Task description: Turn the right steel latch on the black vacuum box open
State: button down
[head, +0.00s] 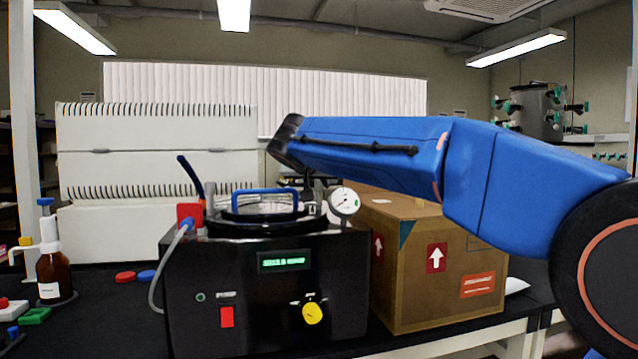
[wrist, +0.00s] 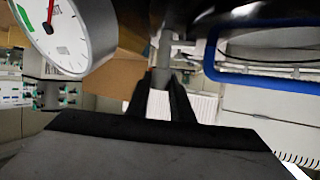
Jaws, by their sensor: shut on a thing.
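The black vacuum box (head: 265,290) stands on the bench with a green display, a red switch and a yellow knob on its front. Its round lid has a blue handle (head: 265,192), which also shows in the wrist view (wrist: 262,80). In the wrist view, the right steel latch (wrist: 165,52) is a grey upright rod between my two black fingers. My gripper (wrist: 162,82) is shut on it, beside the lid. In the head view my blue arm reaches in from the right, and the gripper and latch are small and partly hidden near the gauge.
A round pressure gauge (head: 344,202) stands close to the gripper, and it is large in the wrist view (wrist: 68,30). A cardboard box (head: 440,270) sits right of the vacuum box, under my arm. A brown bottle (head: 55,272) stands at the left.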

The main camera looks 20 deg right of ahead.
jog(key=shift+n+y, duration=0.4)
jog(key=shift+y, duration=0.1)
jog(key=shift+n+t+y, duration=0.7)
jog(key=shift+n+y, duration=1.3)
jog(key=shift+y, duration=0.3)
jog(key=shift+n+g+y, duration=0.4)
jog(key=shift+n+y, duration=1.5)
jog(key=shift+y, duration=0.4)
jog(key=shift+f+n+g+y, duration=0.1)
jog(key=shift+n+g+y, duration=1.2)
jog(key=shift+n+y, duration=0.95)
jog(key=shift+n+g+y, duration=1.65)
jog(key=shift+n+g, duration=0.45)
jog(key=shift+n, duration=0.15)
jog(key=c, duration=1.6)
grip_release()
jog(key=shift+a, duration=0.1)
jog(key=shift+o, duration=0.2)
